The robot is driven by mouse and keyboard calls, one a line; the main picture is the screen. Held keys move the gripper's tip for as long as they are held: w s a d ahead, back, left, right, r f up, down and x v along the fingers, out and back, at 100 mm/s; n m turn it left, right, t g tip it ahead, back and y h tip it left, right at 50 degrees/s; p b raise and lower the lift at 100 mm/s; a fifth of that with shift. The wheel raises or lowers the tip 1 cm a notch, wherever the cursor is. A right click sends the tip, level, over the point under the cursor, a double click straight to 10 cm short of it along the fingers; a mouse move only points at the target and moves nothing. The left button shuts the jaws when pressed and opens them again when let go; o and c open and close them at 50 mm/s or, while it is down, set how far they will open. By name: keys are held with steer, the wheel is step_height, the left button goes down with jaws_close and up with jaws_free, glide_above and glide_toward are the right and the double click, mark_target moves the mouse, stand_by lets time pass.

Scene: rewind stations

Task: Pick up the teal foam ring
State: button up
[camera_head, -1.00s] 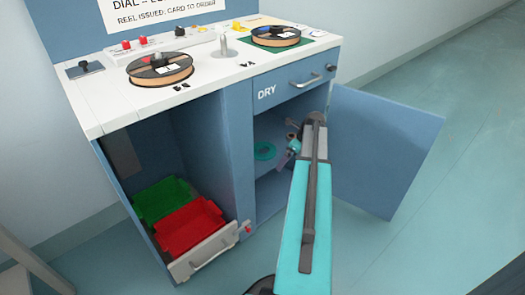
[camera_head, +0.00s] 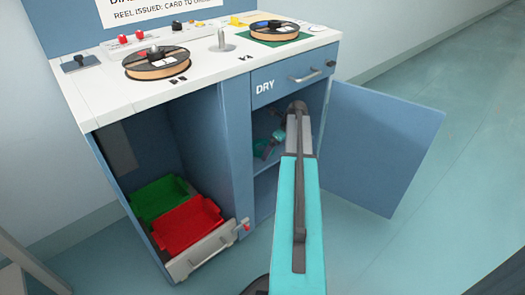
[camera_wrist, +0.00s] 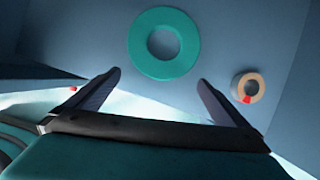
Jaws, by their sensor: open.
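The teal foam ring (camera_wrist: 138,46) lies flat on a shelf inside the open DRY cabinet, ahead of my gripper in the wrist view. In the head view the ring (camera_head: 260,146) is mostly hidden by my gripper and wrist. My gripper (camera_wrist: 160,93) is open, with its two dark fingers spread wide and nothing between them. The ring sits just beyond the fingertips, roughly centred between them. I cannot tell the exact height of the fingers above the shelf.
A tan roll with a red mark (camera_wrist: 248,88) lies right of the ring. The open cabinet door (camera_head: 385,150) stands to the right of my arm. A DRY drawer (camera_head: 297,77) is above. Left are a green bin (camera_head: 153,197) and a red bin (camera_head: 188,226).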

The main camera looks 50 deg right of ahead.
mark_target(258, 154)
steer(key=shift+w, duration=0.2)
steer(key=w, duration=0.1)
steer(key=w+b, duration=0.1)
steer(key=w, duration=0.2)
steer(key=shift+w+a+f+b, duration=0.15)
steer(key=shift+w+a+b, duration=0.05)
steer(key=shift+a+b, duration=0.1)
steer(key=shift+w+a+f+b, duration=0.1)
steer(key=shift+w+f+b, duration=0.1)
steer(key=shift+f+b, duration=0.25)
stand_by(0.3)
steer(key=c, duration=0.7)
